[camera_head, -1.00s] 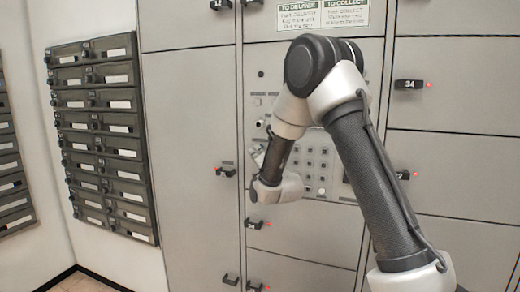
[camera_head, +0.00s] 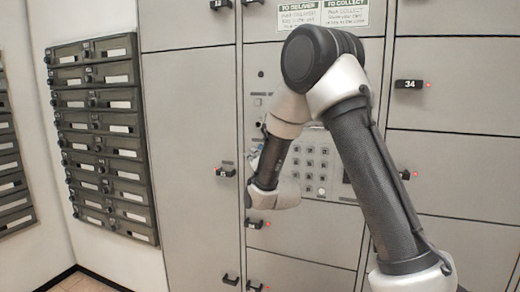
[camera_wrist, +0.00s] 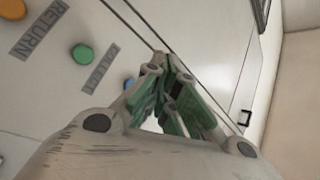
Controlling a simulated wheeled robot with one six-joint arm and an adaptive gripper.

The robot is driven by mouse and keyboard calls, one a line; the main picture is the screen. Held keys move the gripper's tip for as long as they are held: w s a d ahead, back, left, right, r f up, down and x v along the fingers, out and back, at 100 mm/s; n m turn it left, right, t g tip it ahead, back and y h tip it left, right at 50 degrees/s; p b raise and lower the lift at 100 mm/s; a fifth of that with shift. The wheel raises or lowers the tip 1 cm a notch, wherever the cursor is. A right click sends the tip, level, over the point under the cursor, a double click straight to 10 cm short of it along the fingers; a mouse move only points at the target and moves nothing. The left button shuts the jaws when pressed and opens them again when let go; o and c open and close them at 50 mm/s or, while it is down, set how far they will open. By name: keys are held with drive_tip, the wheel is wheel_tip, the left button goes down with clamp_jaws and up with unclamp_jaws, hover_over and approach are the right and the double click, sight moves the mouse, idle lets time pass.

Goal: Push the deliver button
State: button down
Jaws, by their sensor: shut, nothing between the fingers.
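The grey control panel (camera_head: 318,152), with a keypad and small buttons, is set in the locker wall in the head view. In the wrist view its buttons run diagonally: an orange button (camera_wrist: 12,8), a green button (camera_wrist: 82,54) and a blue button (camera_wrist: 128,84) close to my fingers. A RETURN label (camera_wrist: 40,28) and a label that seems to read COLLECT (camera_wrist: 100,68) lie between them. No deliver label is readable on the panel. My gripper (camera_wrist: 163,66), with green finger pads, is shut and empty beside the blue button; contact cannot be told. The arm hides part of the panel.
Grey locker doors with black latches, one numbered 34 (camera_head: 408,85), surround the panel. Instruction signs (camera_head: 322,15) hang above it. A bank of dark mailboxes (camera_head: 105,135) stands on the left wall. The floor shows at lower left.

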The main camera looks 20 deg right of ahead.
drive_tip(key=shift+s+a, duration=0.75)
drive_tip(key=shift+s, duration=0.3)
